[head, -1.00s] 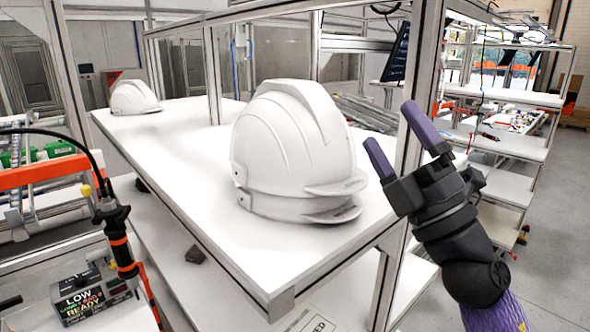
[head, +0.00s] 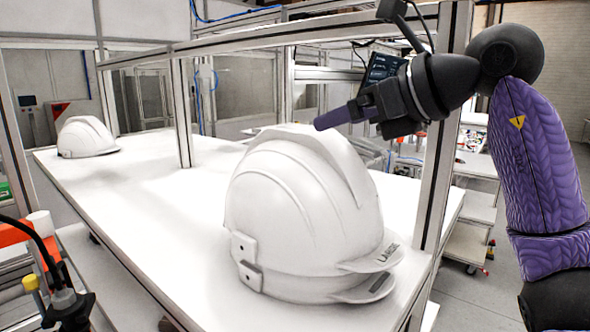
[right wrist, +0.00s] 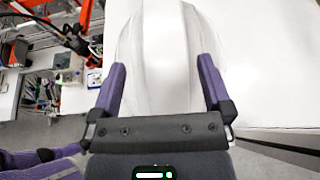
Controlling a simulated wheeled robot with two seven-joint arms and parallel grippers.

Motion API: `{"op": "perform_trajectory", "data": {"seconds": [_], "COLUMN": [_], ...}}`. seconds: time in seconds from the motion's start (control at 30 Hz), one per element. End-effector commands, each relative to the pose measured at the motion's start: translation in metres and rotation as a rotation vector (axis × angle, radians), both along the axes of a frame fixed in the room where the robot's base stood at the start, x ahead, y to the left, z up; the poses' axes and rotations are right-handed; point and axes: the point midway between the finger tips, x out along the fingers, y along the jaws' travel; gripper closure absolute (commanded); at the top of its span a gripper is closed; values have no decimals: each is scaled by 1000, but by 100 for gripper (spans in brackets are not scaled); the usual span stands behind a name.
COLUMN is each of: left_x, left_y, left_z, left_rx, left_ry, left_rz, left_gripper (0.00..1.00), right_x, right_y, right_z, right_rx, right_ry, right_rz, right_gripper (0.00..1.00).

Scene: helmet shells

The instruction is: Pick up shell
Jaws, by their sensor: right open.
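Two white helmet shells are stacked at the near right of the white tabletop (head: 165,200). The upper shell (head: 295,205) has a raised centre ridge, and the lower shell (head: 300,287) shows mainly at its rim and brim. A third white shell (head: 86,138) sits alone at the far left. My right gripper (head: 335,117) is at the top of the stack, its purple fingers pointing left. In the right wrist view the fingers of my right gripper (right wrist: 162,64) are apart, with the ridge of the upper shell (right wrist: 160,35) between them. Contact cannot be told.
A metal frame post (head: 440,150) stands just right of the stack, close to my right arm. Tabletop left of the stack is clear. A black cabled tool (head: 65,300) is at the lower left.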

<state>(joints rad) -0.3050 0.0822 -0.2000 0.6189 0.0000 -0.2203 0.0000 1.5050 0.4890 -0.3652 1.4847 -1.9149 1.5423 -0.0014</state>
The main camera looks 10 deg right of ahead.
Motion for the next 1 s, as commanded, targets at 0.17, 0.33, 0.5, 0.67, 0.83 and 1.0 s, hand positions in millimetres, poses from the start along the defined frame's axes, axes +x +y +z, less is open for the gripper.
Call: {"op": "perform_trajectory", "data": {"seconds": [0.17, 0.33, 0.5, 0.67, 0.83, 1.0], "left_x": [1, 3, 4, 4, 4, 4], "left_y": [-6, -5, -3, -3, -2, -1], "left_z": [22, 28, 26, 26, 26, 26], "left_rx": [-10, -8, -6, -4, -3, -2], "left_ry": [-1, -7, -7, -7, -8, -9], "left_rz": [1, 0, 1, 1, 1, 1], "left_gripper": [41, 41, 41, 41, 41, 41], "right_x": [25, 41, 42, 41, 41, 41], "right_y": [20, 33, 33, 33, 33, 33], "right_z": [-9, -21, -23, -23, -23, -23], "right_rx": [3, 2, 1, 1, 0, 1], "right_ry": [5, 2, -1, 0, 0, 1], "right_rz": [5, 4, 3, 4, 4, 4], "right_gripper": [0, 0, 0, 28, 64, 100]}}
